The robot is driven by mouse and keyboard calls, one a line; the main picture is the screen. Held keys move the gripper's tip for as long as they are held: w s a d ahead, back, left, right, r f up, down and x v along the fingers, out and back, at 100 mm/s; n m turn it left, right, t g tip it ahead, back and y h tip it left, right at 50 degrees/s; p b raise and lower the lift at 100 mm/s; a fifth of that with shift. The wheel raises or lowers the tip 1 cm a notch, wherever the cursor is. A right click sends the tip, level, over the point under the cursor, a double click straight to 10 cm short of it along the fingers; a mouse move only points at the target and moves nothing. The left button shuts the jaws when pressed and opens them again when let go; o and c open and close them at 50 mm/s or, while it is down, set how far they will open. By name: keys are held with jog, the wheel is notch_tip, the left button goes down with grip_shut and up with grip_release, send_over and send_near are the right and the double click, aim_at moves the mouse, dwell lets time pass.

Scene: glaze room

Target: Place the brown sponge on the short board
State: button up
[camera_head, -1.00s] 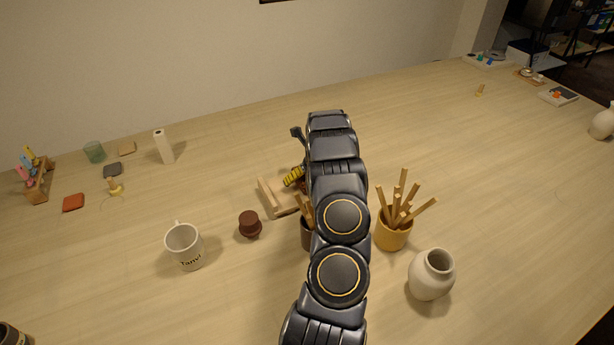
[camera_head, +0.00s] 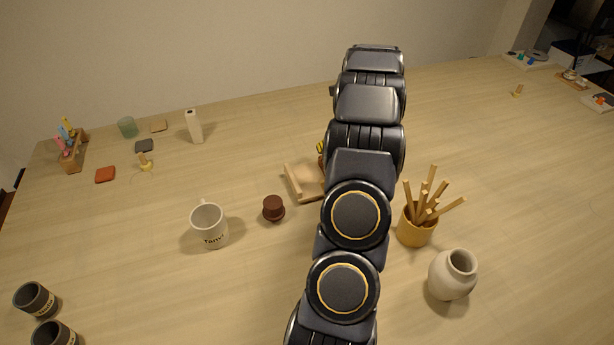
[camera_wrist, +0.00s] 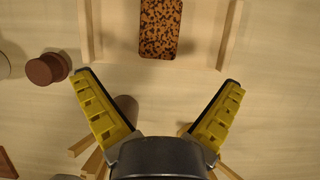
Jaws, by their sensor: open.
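The brown sponge (camera_wrist: 160,28) shows in the wrist view as a brown block with dark speckles, cut by the top edge. It appears to lie on the pale wooden board (camera_wrist: 116,42), between its two side rails. The board also shows in the head view (camera_head: 292,183), left of my arm and partly hidden by it; the sponge is hidden there. My gripper (camera_wrist: 157,78) is open, its yellow fingers spread wide and empty, on the near side of the sponge and apart from it. In the head view the arm hides most of the gripper.
A dark brown knobbed piece (camera_head: 273,208) and a white mug (camera_head: 209,225) stand left of the board. An ochre pot of sticks (camera_head: 417,226) and a cream vase (camera_head: 452,274) stand right of my arm. An orange-red block (camera_head: 105,174) lies far left. The right of the table is mostly clear.

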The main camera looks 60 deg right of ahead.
jog(key=w+a+r+n+y, duration=0.1)
jog(key=w+a+r+n, duration=0.2)
jog(key=w+a+n, duration=0.3)
jog(key=w+a+r+n+y, duration=0.1)
jog(key=w+a+r+n, duration=0.35)
jog(key=a, duration=0.25)
jog(key=w+a+r+n+g+y, duration=0.1)
jog(key=w+a+r+n, duration=0.15)
jog(key=a+n, duration=0.55)
jog(key=w+a+r+n+y, duration=0.1)
jog(key=a+r+n, duration=0.25)
jog(key=a, duration=0.85)
jog(key=s+a+r+n+g, duration=0.1)
jog(key=s+a+n, duration=0.3)
jog(key=a+n, duration=0.25)
jog(key=s+a+r+n+g, duration=0.1)
jog(key=s+a+n, duration=0.3)
jog(key=a+n, duration=0.3)
jog(key=s+a+n+g+h, duration=0.1)
jog(key=s+a+n, duration=0.5)
jog(key=s+n, duration=0.3)
jog(key=shift+s+a+g, duration=0.15)
jog(key=shift+s+g, duration=0.25)
jog(key=shift+s, duration=0.05)
